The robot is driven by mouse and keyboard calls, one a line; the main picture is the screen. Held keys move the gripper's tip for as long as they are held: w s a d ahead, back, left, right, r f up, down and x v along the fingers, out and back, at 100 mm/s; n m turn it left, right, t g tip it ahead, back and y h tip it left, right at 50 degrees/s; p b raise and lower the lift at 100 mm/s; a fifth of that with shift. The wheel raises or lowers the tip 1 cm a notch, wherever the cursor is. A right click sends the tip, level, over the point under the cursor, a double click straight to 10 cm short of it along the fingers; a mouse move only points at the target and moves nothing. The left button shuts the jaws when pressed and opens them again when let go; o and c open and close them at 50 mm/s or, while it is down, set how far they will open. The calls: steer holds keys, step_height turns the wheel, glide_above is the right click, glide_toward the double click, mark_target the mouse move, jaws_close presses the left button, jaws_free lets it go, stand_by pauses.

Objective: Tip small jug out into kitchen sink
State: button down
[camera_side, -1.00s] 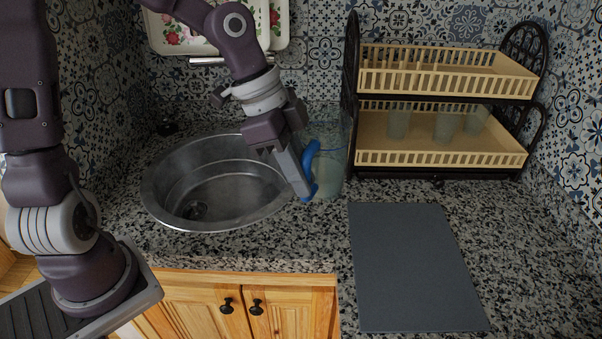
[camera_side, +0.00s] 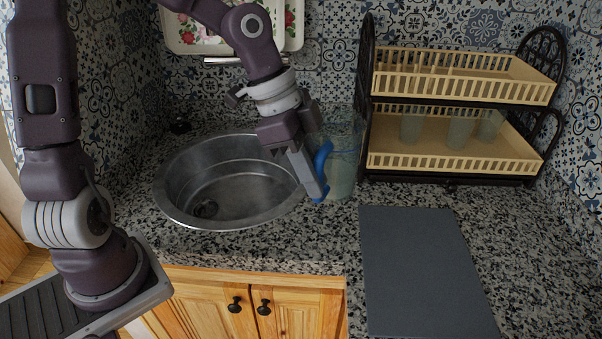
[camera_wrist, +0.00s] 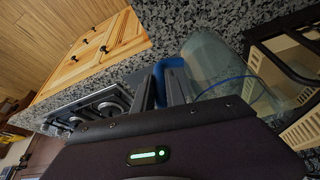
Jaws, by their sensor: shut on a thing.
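The small jug (camera_side: 343,169) is a clear, greenish see-through vessel with a blue handle (camera_side: 322,160). It stands upright on the granite counter, between the sink and the dish rack. My gripper (camera_side: 319,193) is shut on the handle from the left side. In the wrist view the jug (camera_wrist: 212,62) lies just right of my fingers (camera_wrist: 163,88), with the blue handle between them. The round steel sink (camera_side: 238,188) is to the left of the jug, with its bowl open and a drain inside. My fingers partly hide the handle.
A two-tier dish rack (camera_side: 455,162) with several cups on its lower tier stands close behind and right of the jug. A grey mat (camera_side: 425,270) lies on the counter in front of the rack. A flowered tray (camera_side: 205,38) is at the back wall.

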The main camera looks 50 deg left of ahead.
steer(key=w+a+f+n+t+y, duration=0.1)
steer(key=w+a+f+n+y, duration=0.1)
steer(key=w+a+n, duration=0.5)
steer(key=w+a+f+n+y, duration=0.3)
steer(key=w+a+f+n, duration=0.2)
steer(key=w+a+n, duration=0.2)
steer(key=w+a, duration=0.2)
steer(key=a, duration=0.1)
steer(key=shift+a+f+t, duration=0.3)
steer(key=shift+t, duration=0.1)
steer(key=s+a+f+n+t+h, duration=0.1)
steer(key=s+a+n+t+h, duration=0.1)
steer(key=s+t, duration=0.5)
steer(key=a+t+h, duration=0.1)
steer(key=t+h, duration=0.1)
steer(key=t, duration=0.2)
steer(key=shift+s+a+t, duration=0.3)
steer(key=shift+s, duration=0.1)
steer(key=shift+f, duration=0.2)
